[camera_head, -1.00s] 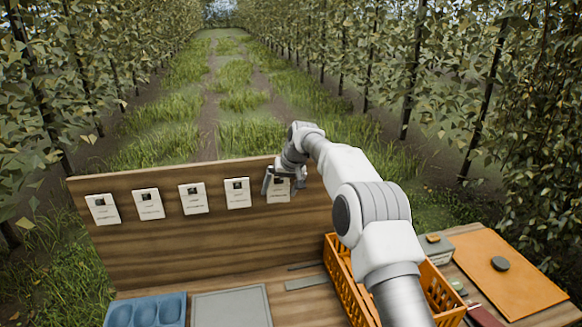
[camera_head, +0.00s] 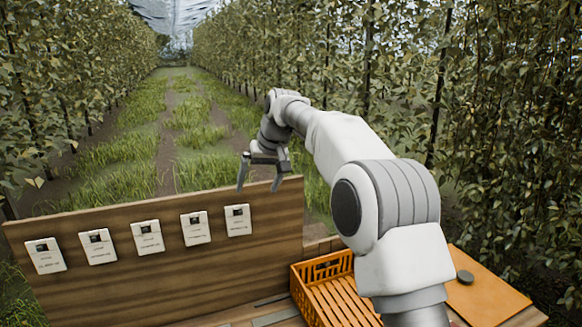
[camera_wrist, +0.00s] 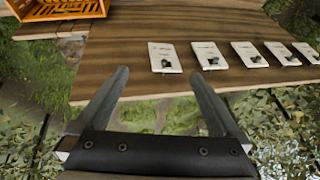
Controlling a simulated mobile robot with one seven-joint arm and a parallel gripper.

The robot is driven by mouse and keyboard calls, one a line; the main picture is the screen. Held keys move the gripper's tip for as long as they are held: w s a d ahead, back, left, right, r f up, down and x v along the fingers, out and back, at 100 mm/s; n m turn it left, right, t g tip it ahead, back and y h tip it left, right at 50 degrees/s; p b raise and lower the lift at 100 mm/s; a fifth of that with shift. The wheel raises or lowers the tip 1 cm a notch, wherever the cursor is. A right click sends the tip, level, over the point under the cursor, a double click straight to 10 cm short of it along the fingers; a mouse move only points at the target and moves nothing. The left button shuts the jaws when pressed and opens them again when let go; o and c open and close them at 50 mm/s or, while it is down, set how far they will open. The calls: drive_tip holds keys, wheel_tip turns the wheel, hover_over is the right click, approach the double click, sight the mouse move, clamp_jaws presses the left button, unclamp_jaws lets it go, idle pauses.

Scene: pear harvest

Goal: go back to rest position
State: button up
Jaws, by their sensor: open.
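My gripper (camera_head: 258,188) is open and empty in the head view. Its two fingers hang down just above the top edge of the wooden board (camera_head: 150,272), near the board's right end. In the wrist view my gripper (camera_wrist: 155,88) shows both fingers spread wide with nothing between them. The nearest card (camera_head: 237,220) is fixed to the board below and to the left of the fingers, apart from them. This card also shows in the wrist view (camera_wrist: 164,57).
Several more white cards, such as the leftmost one (camera_head: 44,256), line the board. An orange crate (camera_head: 322,267) stands right of the board, partly hidden by my arm. An orange board (camera_head: 490,302) with a dark round object (camera_head: 465,278) lies further right. Leafy rows flank a grassy path.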

drive_tip(key=s+d+r+m+t+h+b, duration=0.1)
drive_tip(key=s+d+r, duration=0.2)
drive_tip(key=s+d, duration=0.65)
drive_tip(key=s+d+r+m+t+h+b, duration=0.1)
drive_tip(key=s+d+r, duration=0.1)
drive_tip(key=s+d, duration=0.7)
drive_tip(key=s+d+f+m, duration=0.1)
drive_tip(key=s+d+f, duration=0.2)
drive_tip(key=s, duration=0.4)
drive_tip(key=s+d+f+h+b, duration=0.1)
drive_tip(key=s+d+f, duration=0.2)
drive_tip(key=s, duration=0.4)
drive_tip(key=s+d+f+m, duration=0.1)
drive_tip(key=s+d+f, duration=0.1)
drive_tip(key=s+f, duration=0.3)
drive_tip(key=shift+s+d+f+m+h+b, duration=0.15)
drive_tip(key=shift+s+d+m+h+b, duration=0.2)
drive_tip(key=shift+s, duration=0.85)
